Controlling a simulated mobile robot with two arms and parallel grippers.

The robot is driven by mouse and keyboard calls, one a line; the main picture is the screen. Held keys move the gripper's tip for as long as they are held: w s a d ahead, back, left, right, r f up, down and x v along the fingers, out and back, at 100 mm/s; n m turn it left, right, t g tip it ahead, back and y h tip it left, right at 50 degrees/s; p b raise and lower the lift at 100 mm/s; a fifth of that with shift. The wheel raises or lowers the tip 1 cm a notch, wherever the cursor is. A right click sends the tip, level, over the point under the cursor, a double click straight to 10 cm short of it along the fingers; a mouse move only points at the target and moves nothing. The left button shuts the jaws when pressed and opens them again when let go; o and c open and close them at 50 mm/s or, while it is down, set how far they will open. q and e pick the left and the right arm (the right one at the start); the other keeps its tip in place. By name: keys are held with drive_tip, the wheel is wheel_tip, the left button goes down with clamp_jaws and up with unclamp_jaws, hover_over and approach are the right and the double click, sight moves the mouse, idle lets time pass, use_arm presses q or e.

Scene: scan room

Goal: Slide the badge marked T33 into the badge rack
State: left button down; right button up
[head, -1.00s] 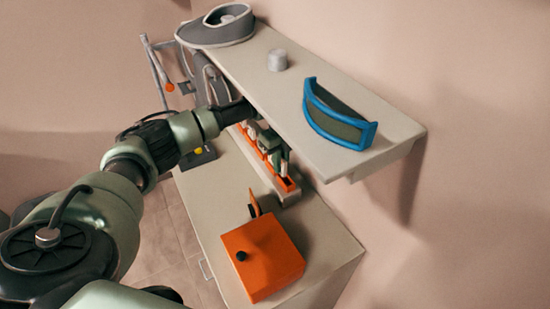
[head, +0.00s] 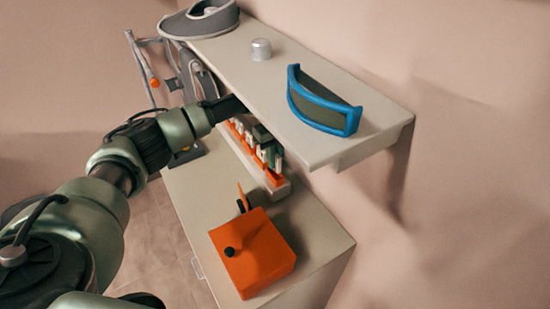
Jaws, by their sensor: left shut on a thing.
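The badge rack (head: 273,180) is a long strip of orange slots on a pale base, on the counter under the shelf. Several white and green upright badges (head: 264,153) stand along it; I cannot read their marks, so I cannot tell which is T33. My left gripper (head: 240,108) reaches in from the left, under the shelf edge and above the rack's far part. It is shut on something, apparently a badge. The shelf hides its fingertips and most of what it holds. My right gripper is not in view.
The shelf (head: 335,155) overhangs the rack and carries a blue-framed visor (head: 322,103), a small grey cylinder (head: 261,49) and a grey collar-shaped item (head: 200,22). An orange box (head: 255,255) with a black knob stands on the near counter (head: 310,225). Bare counter lies around the box.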

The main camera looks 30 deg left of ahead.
use_arm(q)
drive_tip(key=shift+f+b, duration=0.35)
drive_tip(key=shift+f, duration=1.15)
drive_tip(key=shift+s+f, duration=0.1)
drive_tip(key=c, duration=1.4)
unclamp_jaws()
drive_tip(key=shift+f, duration=0.2)
